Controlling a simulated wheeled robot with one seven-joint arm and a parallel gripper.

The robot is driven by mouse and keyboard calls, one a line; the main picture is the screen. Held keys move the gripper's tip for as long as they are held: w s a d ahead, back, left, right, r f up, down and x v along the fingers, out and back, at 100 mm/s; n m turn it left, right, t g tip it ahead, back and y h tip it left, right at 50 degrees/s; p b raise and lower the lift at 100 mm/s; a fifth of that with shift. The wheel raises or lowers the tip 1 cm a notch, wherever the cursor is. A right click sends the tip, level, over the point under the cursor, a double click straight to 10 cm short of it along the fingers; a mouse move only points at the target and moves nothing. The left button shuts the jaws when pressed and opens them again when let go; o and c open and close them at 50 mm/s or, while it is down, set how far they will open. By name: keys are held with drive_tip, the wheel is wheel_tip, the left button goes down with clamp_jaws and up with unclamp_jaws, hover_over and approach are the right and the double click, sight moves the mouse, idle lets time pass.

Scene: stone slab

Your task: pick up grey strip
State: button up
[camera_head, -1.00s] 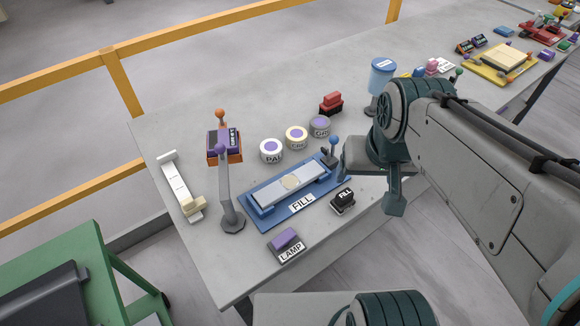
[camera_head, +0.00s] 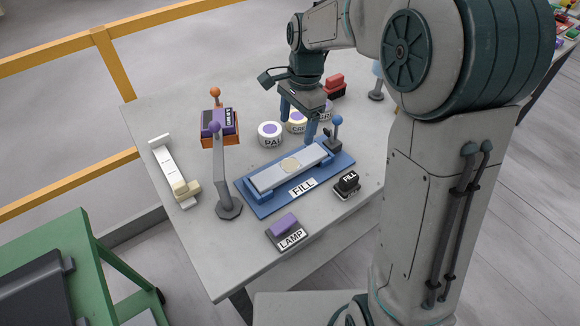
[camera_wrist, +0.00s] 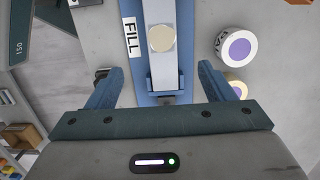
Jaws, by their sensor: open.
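The grey strip (camera_head: 265,180) is a light grey bar lying lengthwise on a blue base (camera_head: 252,201) labelled FILL. A round cream disc (camera_head: 290,165) sits at its middle. In the wrist view the strip (camera_wrist: 162,70) runs up the picture from between my fingers, with the disc (camera_wrist: 161,38) above. My gripper (camera_head: 298,119) is open and empty, with its fingers pointing down over the far right end of the blue base. In the wrist view the fingers (camera_wrist: 158,85) stand apart on either side of the base's near end, not touching the strip.
Round pots (camera_head: 270,133) stand close behind the base, partly hidden by my gripper. A blue-knobbed lever (camera_head: 335,132) stands at the base's right end. A grey post with a purple knob (camera_head: 222,180) stands at left.

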hover_over(290, 165)
drive_tip(key=f, duration=0.5)
drive_tip(key=d+f, duration=0.1)
drive_tip(key=f, duration=0.1)
drive_tip(key=shift+f, duration=0.15)
drive_tip(key=shift+a+f+p, duration=0.2)
drive_tip(key=shift+f+p, duration=0.15)
drive_tip(key=shift+f, duration=1.1)
drive_tip(key=shift+a+f+p, duration=0.2)
drive_tip(key=shift+f+p, duration=0.15)
drive_tip(key=shift+f, duration=1.1)
drive_tip(key=c, duration=1.4)
